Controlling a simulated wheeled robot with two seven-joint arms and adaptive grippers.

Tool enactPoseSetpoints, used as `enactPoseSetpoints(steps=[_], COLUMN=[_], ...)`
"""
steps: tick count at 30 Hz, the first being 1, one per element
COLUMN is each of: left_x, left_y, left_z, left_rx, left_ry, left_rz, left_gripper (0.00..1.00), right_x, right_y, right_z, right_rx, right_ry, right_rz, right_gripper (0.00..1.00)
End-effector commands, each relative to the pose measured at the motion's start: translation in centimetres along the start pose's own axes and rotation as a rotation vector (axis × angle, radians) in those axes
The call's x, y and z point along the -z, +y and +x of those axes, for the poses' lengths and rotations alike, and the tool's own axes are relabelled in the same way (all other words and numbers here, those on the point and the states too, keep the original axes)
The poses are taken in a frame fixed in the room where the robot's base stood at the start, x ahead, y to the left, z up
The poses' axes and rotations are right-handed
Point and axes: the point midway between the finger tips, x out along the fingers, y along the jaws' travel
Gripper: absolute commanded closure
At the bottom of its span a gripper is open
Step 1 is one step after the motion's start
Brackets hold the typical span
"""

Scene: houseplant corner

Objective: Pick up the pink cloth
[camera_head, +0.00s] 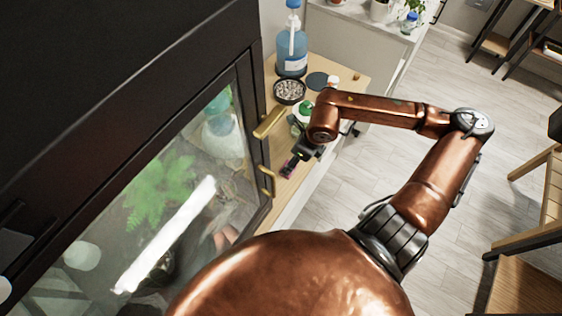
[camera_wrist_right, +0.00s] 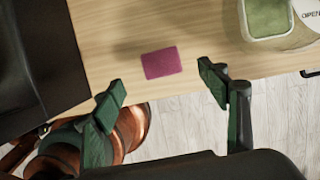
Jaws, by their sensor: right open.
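The pink cloth (camera_wrist_right: 161,62) is a small flat magenta piece lying on the wooden tabletop, near its edge. In the head view a bit of the cloth (camera_head: 289,168) shows beside my right gripper (camera_head: 296,160), partly hidden by it. In the right wrist view my right gripper (camera_wrist_right: 163,84) is open and empty, with its two green-padded fingers apart. The cloth lies beyond the fingertips, roughly midway between them, and does not touch them. My left gripper is in neither view.
A glass-fronted black cabinet (camera_head: 255,130) stands left of the wooden top (camera_head: 345,72). A blue bottle (camera_head: 292,62), a dish of pebbles (camera_head: 289,91) and a green-topped container (camera_head: 305,108) stand behind the gripper. In the wrist view a container with green contents (camera_wrist_right: 266,17) is right of the cloth.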

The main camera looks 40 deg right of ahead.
Motion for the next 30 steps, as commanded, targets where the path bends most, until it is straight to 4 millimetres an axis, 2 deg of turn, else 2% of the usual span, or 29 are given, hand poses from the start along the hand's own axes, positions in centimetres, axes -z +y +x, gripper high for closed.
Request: enactPoseSetpoints(steps=[1, 4, 9, 14, 18, 22, 26, 30], left_x=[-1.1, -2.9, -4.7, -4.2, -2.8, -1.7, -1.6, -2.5], left_y=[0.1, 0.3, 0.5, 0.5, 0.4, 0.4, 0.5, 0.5], left_z=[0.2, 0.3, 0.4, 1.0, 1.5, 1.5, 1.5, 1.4], left_rx=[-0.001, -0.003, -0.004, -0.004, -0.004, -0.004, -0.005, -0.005], left_ry=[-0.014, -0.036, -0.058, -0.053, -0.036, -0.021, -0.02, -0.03], left_rz=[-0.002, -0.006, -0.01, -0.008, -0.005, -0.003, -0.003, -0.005], left_gripper=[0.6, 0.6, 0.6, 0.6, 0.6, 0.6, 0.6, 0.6], right_x=[-0.1, -0.2, -0.1, 0.4, 0.4, 0.4, 0.5, 0.5], right_y=[0.1, 0.2, 0.1, -0.1, -0.1, -0.2, -0.2, -0.2], right_z=[0.7, 1.9, 3.1, 5.4, 7.1, 7.3, 7.3, 7.3], right_rx=[-0.001, -0.004, -0.006, -0.007, -0.006, -0.004, -0.004, -0.004], right_ry=[0.0, -0.001, 0.0, 0.0, -0.001, -0.001, -0.001, -0.001], right_rz=[-0.002, -0.004, -0.004, -0.001, -0.001, -0.002, -0.001, -0.001], right_gripper=[0.32, 0.32, 0.32, 0.32, 0.32, 0.32, 0.33, 0.42])
